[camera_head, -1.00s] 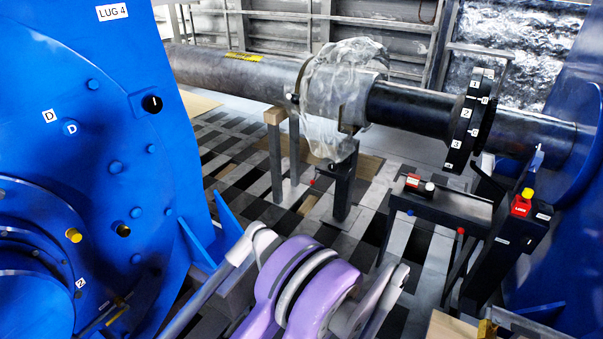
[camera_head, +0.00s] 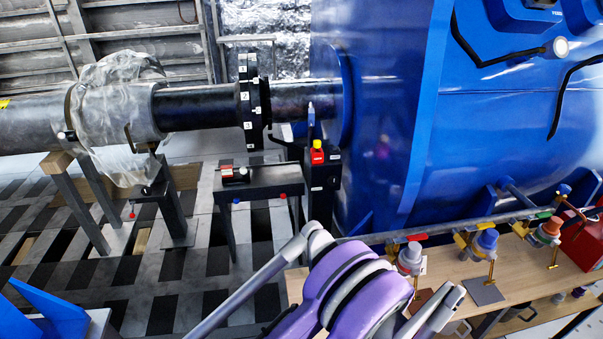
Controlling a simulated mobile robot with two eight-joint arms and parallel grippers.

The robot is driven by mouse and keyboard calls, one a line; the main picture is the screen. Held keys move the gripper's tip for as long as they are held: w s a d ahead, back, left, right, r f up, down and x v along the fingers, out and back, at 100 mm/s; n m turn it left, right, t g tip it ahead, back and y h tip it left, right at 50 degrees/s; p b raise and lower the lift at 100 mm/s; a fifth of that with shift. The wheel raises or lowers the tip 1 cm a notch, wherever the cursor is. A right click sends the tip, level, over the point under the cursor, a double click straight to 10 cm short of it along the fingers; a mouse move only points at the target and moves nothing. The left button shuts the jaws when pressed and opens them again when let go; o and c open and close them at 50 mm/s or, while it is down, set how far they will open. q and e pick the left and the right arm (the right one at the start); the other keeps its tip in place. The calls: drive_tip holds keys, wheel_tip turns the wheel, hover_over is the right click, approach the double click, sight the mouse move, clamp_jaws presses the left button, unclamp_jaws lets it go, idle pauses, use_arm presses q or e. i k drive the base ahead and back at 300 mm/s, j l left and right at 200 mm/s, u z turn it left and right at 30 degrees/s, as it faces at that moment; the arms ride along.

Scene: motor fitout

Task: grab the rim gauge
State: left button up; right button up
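I cannot tell for sure which item is the rim gauge. A small red and black device (camera_head: 234,175) lies on a dark bench-like stand (camera_head: 262,186) below the shaft. A red block with a yellow top (camera_head: 317,153) sits on a dark post (camera_head: 322,182) to its right. A dark coupling disc (camera_head: 254,103) with white number labels is on the shaft (camera_head: 195,108) above the stand. Neither of my grippers shows; only a purple and grey arm part of mine is at the bottom.
A large blue housing (camera_head: 385,140) fills the right. A wooden bench (camera_head: 440,262) at lower right holds several valve-like fittings and a red box (camera_head: 582,240). Clear plastic wrap (camera_head: 118,150) hangs on the shaft at left. A blue bracket (camera_head: 40,310) is at lower left. Checkered floor is open between.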

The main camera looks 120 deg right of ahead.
sight(229, 177)
drive_tip(key=z, duration=3.75)
drive_tip(key=k, duration=0.75)
drive_tip(key=k+z, duration=0.15)
drive_tip(key=z, duration=0.2)
drive_tip(key=k+l+z, duration=0.1)
drive_tip(key=z, duration=0.25)
drive_tip(key=k+l+z, duration=0.1)
drive_tip(key=k+z, duration=0.2)
drive_tip(key=z, duration=0.45)
drive_tip(key=i+j+z, duration=0.1)
drive_tip(key=z, duration=0.35)
drive_tip(key=j+z, duration=0.2)
drive_tip(key=z, duration=0.25)
drive_tip(key=i+j, duration=0.1)
drive_tip(key=j, duration=1.35)
drive_tip(key=i+j, duration=0.15)
drive_tip(key=j, duration=0.55)
